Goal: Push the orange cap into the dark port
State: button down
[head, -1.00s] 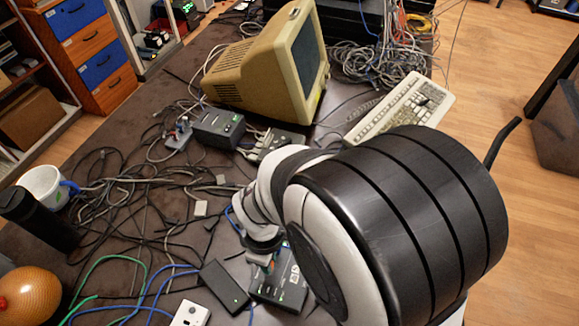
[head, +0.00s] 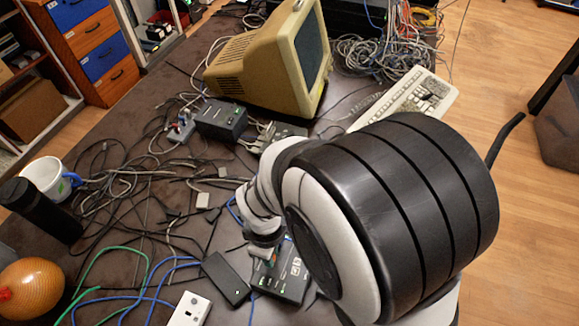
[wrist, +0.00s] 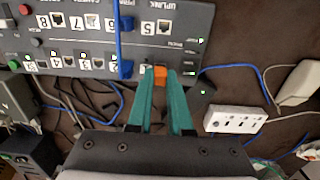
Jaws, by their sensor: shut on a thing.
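My gripper (wrist: 164,82) has teal fingers, shut on a small orange cap (wrist: 160,73) between the fingertips. The cap is at the lower edge of a dark switch box (wrist: 178,22) with numbered ports, labelled UPLINK at one end. The fingertips cover the port in front of the cap, so I cannot tell whether the cap touches it or is in it.
Blue cables (wrist: 119,40) cross the box beside the gripper. A black adapter (head: 226,279) and a white socket strip (head: 190,311) lie left of the box in the head view. Tangled cables, a mug (head: 43,178) and a monitor (head: 262,65) are farther off.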

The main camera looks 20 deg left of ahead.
jog(key=shift+f, duration=0.55)
dwell(0.7)
jog(key=c, duration=0.8)
grip_release()
jog(key=shift+o, duration=0.2)
notch_tip(320, 180, up, 16)
jog(key=s+d+m+y, duration=0.1)
jog(key=s+d+m, duration=0.2)
jog(key=d+m, duration=0.6)
jog(key=s+d+m, duration=0.4)
jog(key=d+m, duration=0.6)
jog(key=m, duration=0.4)
jog(key=shift+d+m+y, duration=0.15)
jog(key=shift+m+y, duration=0.15)
jog(key=shift+y, duration=0.1)
